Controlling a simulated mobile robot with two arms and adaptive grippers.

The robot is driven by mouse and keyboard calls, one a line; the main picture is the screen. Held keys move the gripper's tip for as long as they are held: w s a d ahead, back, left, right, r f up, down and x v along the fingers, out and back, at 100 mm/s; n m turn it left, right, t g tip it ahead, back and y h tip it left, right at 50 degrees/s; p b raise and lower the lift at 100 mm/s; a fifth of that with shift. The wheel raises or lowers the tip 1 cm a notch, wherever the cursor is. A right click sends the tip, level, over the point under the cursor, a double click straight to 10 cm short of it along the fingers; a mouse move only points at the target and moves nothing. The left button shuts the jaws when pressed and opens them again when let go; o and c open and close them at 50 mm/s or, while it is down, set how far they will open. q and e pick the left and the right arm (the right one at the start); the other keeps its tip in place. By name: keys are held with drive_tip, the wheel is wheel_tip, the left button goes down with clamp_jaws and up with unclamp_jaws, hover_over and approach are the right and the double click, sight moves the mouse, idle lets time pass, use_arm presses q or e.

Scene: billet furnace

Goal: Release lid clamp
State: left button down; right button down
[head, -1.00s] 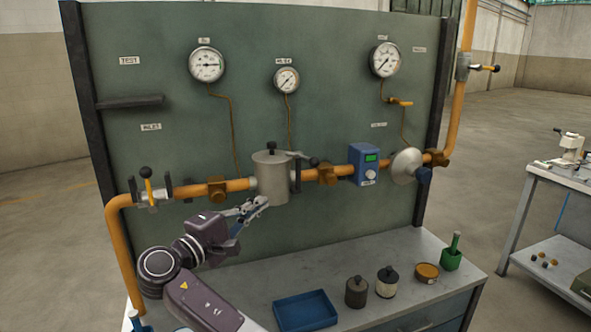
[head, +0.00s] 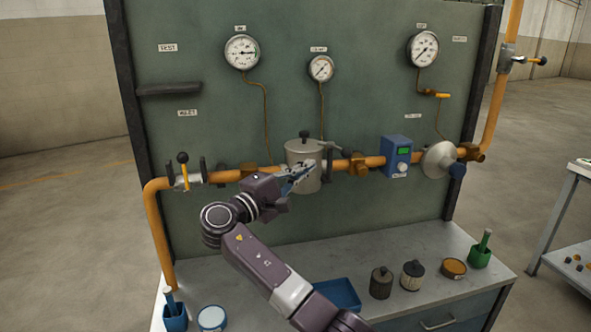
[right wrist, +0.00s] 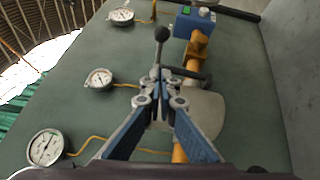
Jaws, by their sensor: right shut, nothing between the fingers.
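The grey canister (head: 296,156) sits in the orange pipe line on the green panel, with a black knob (head: 304,134) on its lid. The clamp lever (head: 329,147) at its lid runs to the right. In the right wrist view the lever's black ball end (right wrist: 161,34) stands just beyond the fingertips. My right gripper (head: 311,165) is in front of the canister and hides part of it. In the right wrist view its fingertips (right wrist: 166,76) are together, with nothing held, close to the lever's base. I cannot tell whether they touch it. My left gripper is not in view.
A black-knobbed valve (head: 183,172) is on the pipe at left; a blue box (head: 396,150) is at right. Gauges hang above.

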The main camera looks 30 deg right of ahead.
sight(338, 150)
drive_tip(key=d+p, duration=0.1)
drive_tip(key=d, duration=0.1)
drive_tip(key=d+r+p, duration=0.1)
drive_tip(key=d, duration=0.2)
drive_tip(key=shift+w+d+r, duration=0.1)
drive_tip(key=shift+d+r, duration=0.05)
drive_tip(key=shift+d, duration=0.15)
drive_tip(key=shift+s+d+p, duration=0.35)
drive_tip(key=shift+d+p, duration=0.05)
drive_tip(key=shift+d, duration=0.15)
